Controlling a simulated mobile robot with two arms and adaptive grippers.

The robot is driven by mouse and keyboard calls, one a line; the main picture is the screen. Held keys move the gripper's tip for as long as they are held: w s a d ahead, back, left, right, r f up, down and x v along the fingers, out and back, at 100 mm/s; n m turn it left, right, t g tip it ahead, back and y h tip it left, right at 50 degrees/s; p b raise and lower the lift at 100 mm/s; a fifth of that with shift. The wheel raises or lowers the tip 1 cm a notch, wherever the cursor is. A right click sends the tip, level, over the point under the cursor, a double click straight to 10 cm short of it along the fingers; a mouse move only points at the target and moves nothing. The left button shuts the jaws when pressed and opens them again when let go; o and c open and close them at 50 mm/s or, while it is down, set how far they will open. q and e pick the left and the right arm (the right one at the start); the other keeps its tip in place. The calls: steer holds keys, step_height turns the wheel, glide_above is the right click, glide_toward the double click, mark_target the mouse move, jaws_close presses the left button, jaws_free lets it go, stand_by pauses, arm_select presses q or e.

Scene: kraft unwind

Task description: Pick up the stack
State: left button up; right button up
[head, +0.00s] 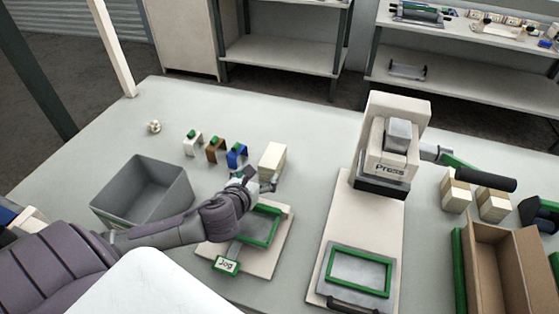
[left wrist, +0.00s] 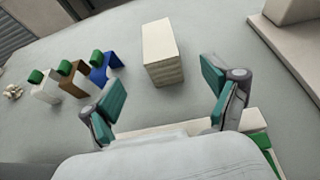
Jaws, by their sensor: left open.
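The stack (head: 272,160) is a cream block with layered side lines, upright on the table in the middle of the head view. My left gripper (head: 262,183) is open and empty, just in front of the stack and above the jog plate. Its two teal-padded fingers (left wrist: 165,98) are spread wide and apart from the stack. My right gripper is not clearly in view.
Green-topped clips in white, brown and blue (head: 213,151) stand left of the stack. A grey bin (head: 143,187) is further left. The jog plate (head: 279,243) lies under my left gripper. A press (head: 392,150) stands to the right, with paler blocks (head: 493,204) and an open box (head: 505,262) beyond.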

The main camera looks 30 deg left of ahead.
mark_target(270, 159)
arm_select(q)
steer(key=shift+r+p+x, duration=0.2)
steer(key=shift+p+x, duration=0.1)
steer(key=shift+x, duration=0.75)
steer(key=x, duration=0.3)
steer(key=shift+w, duration=0.15)
steer(key=x, duration=0.3)
steer(key=shift+w+p, duration=0.15)
steer(key=shift+p, duration=0.25)
steer(key=x, duration=0.3)
steer(key=shift+w+a, duration=0.15)
steer(key=shift+w, duration=0.15)
steer(key=shift+w+f, duration=0.2)
steer(key=shift+w, duration=0.05)
steer(key=shift+s+r, duration=0.1)
steer(key=shift+c, duration=0.3)
arm_select(e)
steer(key=s, duration=0.1)
steer(key=s+r, duration=0.1)
steer(key=s, duration=0.1)
steer(key=shift+s+d+r, duration=0.2)
steer(key=shift+s+d, duration=0.05)
steer(key=shift+s, duration=0.15)
